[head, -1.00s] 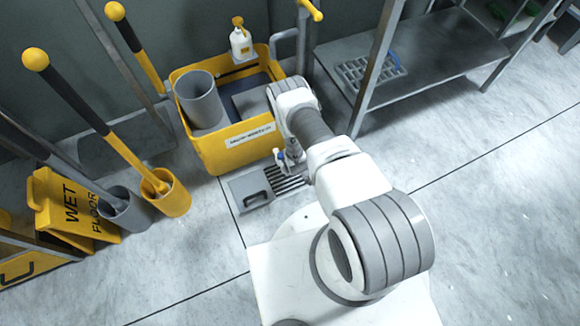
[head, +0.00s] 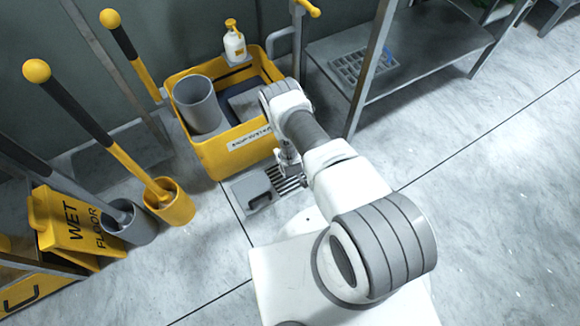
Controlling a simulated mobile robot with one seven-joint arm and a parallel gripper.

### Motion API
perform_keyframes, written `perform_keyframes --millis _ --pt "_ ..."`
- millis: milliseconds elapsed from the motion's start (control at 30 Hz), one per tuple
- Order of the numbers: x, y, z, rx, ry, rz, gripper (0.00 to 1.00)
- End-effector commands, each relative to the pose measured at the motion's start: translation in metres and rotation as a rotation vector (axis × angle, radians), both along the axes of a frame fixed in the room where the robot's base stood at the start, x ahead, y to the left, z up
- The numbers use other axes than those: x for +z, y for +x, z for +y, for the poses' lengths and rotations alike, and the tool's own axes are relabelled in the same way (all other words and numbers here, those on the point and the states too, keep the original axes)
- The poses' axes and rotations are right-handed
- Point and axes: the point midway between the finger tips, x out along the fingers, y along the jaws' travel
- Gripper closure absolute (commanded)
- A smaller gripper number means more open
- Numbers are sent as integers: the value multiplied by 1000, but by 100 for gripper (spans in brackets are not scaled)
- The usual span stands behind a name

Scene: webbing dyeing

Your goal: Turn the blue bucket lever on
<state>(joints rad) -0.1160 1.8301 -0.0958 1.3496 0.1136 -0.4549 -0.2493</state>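I see no blue bucket and cannot pick out its lever in the head view. A yellow tub (head: 222,163) with a printed label on its front stands on the floor at the upper middle. It holds a grey cylinder (head: 197,106) and a flat grey piece over something dark blue. My gripper (head: 288,164) points down just in front of the tub's right front side, above a dark floor grate. It is small and partly hidden by my arm, so I cannot tell whether its fingers are open or touch anything.
A grey plate with a black handle (head: 254,196) lies by the grate. Yellow and grey holders (head: 170,204) with long-handled tools and a wet floor sign (head: 75,222) stand left. A metal shelf (head: 425,50) with a grey tray stands right. The right floor is clear.

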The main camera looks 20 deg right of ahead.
Motion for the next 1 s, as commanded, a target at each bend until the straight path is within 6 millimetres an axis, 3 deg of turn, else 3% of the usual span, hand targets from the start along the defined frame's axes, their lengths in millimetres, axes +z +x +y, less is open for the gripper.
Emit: perform_keyframes --millis 600,633,767,1000 --pt "0 0 2 -10 3 2 100" --pt "0 0 2 -10 3 2 71" --pt "0 0 2 -9 1 1 48" --pt "0 0 1 -9 0 0 47"
